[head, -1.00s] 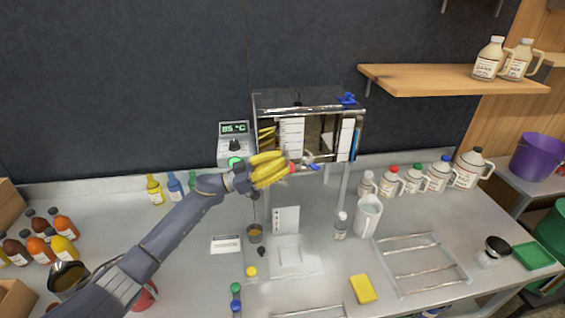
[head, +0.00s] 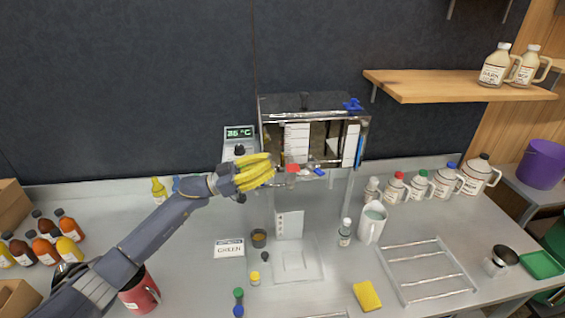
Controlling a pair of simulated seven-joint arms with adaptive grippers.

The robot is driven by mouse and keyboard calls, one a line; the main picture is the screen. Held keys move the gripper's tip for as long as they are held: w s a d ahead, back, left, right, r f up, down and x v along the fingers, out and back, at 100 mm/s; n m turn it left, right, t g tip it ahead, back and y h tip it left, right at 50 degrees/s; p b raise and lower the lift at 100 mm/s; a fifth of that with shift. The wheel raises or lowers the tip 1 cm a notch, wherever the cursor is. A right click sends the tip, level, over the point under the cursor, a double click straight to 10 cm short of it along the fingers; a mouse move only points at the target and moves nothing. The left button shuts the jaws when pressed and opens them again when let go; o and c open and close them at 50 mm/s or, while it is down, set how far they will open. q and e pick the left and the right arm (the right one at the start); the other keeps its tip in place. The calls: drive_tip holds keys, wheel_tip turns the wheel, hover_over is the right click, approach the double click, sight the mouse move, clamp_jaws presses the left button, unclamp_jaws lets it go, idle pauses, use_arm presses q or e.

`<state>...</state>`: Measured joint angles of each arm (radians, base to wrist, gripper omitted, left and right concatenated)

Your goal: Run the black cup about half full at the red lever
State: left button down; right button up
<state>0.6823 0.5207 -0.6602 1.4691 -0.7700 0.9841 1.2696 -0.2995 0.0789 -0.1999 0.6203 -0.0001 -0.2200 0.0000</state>
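The small dark cup (head: 259,238) stands upright on the metal counter below the evaporator (head: 325,140). Amber-brown liquid shows inside it; its exact level is hard to tell. The red lever (head: 292,169) is at the front bottom of the evaporator, with a blue lever (head: 316,172) to its right. My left gripper (head: 268,172), with yellow fingers, is just left of the red lever, apart from it, above and behind the cup. The fingers overlap, so their opening is unclear. No stream shows above the cup. My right gripper is out of view.
A temperature display (head: 239,133) reads about 86 °C. A white pitcher (head: 371,224), a small bottle (head: 345,233), a yellow sponge (head: 367,296) and a wire rack (head: 428,270) stand to the right. A red pitcher (head: 140,293) is by my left arm.

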use_arm(q)
drive_tip(key=shift+w+v, duration=0.15)
drive_tip(key=shift+v, duration=0.9)
drive_tip(key=shift+w+v, duration=0.15)
drive_tip(key=shift+v, duration=0.95)
drive_tip(key=shift+a, duration=0.1)
